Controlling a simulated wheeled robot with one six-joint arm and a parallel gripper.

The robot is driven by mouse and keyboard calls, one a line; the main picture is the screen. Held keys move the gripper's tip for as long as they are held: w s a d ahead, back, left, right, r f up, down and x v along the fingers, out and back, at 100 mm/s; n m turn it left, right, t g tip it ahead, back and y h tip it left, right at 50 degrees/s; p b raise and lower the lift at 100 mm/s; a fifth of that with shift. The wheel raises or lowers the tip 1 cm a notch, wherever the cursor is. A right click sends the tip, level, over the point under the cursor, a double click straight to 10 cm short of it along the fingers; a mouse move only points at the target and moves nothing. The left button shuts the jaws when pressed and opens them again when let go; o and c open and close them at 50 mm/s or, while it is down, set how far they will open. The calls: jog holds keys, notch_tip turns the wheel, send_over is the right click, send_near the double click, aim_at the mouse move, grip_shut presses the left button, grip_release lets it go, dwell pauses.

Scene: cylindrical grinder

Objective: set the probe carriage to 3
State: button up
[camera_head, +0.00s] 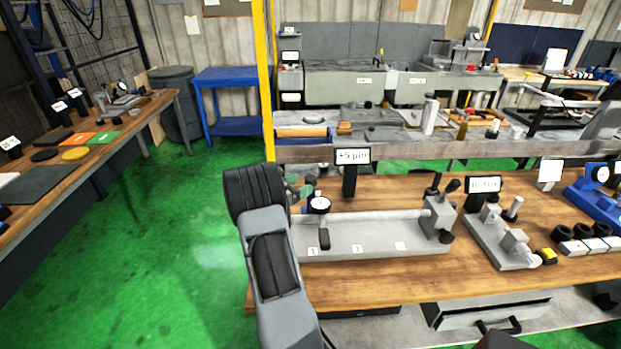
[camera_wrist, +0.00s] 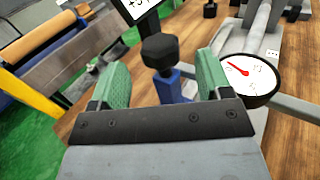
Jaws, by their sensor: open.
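The probe carriage carries a round white dial gauge (camera_head: 320,205) with a black lever (camera_head: 324,238) hanging in front, on a grey bar. It sits at the left end of a grey base (camera_head: 378,238), near the label 1 (camera_head: 313,252). Label 2 (camera_head: 357,248) and a third, unreadable label (camera_head: 401,245) lie further right. My gripper (camera_head: 299,190) is just left of the dial. In the wrist view my gripper (camera_wrist: 162,85) is open, with a black knob (camera_wrist: 160,50) on a blue stem showing between its green fingers. Contact cannot be told. The dial (camera_wrist: 248,75) is beside the right finger.
A black-framed display (camera_head: 352,156) stands behind the base. A grey block with a black handle (camera_head: 440,215) closes its right end. Another grey fixture (camera_head: 503,240) stands further right. The wooden bench (camera_head: 380,285) is clear in front of the base.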

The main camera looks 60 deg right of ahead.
aim_at(306, 182)
jog(key=shift+p+x, duration=0.45)
jog(key=shift+x, duration=2.05)
jog(key=shift+c, duration=0.4)
